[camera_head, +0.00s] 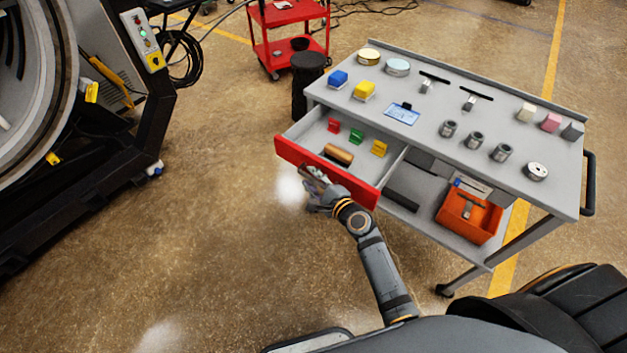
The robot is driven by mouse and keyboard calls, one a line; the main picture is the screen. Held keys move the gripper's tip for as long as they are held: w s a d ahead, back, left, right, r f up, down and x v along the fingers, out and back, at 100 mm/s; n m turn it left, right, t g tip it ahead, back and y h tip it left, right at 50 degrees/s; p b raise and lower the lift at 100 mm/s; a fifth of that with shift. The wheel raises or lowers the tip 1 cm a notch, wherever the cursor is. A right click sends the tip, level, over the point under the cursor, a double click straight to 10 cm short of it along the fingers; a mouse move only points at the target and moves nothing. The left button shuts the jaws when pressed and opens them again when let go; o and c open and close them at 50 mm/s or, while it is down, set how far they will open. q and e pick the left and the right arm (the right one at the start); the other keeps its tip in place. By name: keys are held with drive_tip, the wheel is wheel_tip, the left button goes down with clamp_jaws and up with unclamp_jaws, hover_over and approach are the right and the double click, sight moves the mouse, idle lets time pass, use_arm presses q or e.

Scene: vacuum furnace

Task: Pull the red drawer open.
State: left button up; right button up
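The red drawer (291,152) of the grey cart stands pulled out, its red front facing the lower left. Inside it I see small red, green and yellow blocks and a brown cylinder. My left gripper is not in view.
The cart top (432,101) holds coloured blocks, round tins, metal cylinders and a blue-white card. An orange bin (468,216) sits on the lower shelf. A black stool (306,85) and red trolley (283,16) stand behind. The furnace (60,110) is left; floor between is clear.

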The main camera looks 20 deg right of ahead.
drive_tip(key=v, duration=1.2)
drive_tip(key=s+d+f+n+g+h+p, duration=0.1)
drive_tip(key=s+d+f+n+g, duration=0.15)
drive_tip(key=f, duration=0.55)
drive_tip(key=s+d+f+n+g+h, duration=0.1)
drive_tip(key=s+f+n+g, duration=0.15)
drive_tip(key=f, duration=0.55)
drive_tip(key=s+d+f+n+g+h+p, duration=0.1)
drive_tip(key=s+d+f+n, duration=0.15)
drive_tip(key=f, duration=0.55)
drive_tip(key=s+d+f+n+g+h, duration=0.1)
drive_tip(key=s+f+n, duration=0.3)
drive_tip(key=s, duration=0.5)
drive_tip(key=s+d+f+n+g+h+p, duration=0.1)
drive_tip(key=s+d+f+n+g, duration=0.1)
drive_tip(key=s+f+n+g, duration=0.2)
drive_tip(key=s+d+f+n+g+p, duration=0.1)
drive_tip(key=s+f+n+g, duration=0.1)
drive_tip(key=s+f+n, duration=0.3)
drive_tip(key=s+f, duration=0.4)
drive_tip(key=s, duration=0.4)
drive_tip(key=shift+s+d+g+h, duration=0.3)
drive_tip(key=shift+s+d+h, duration=0.05)
drive_tip(key=shift+s+h, duration=0.05)
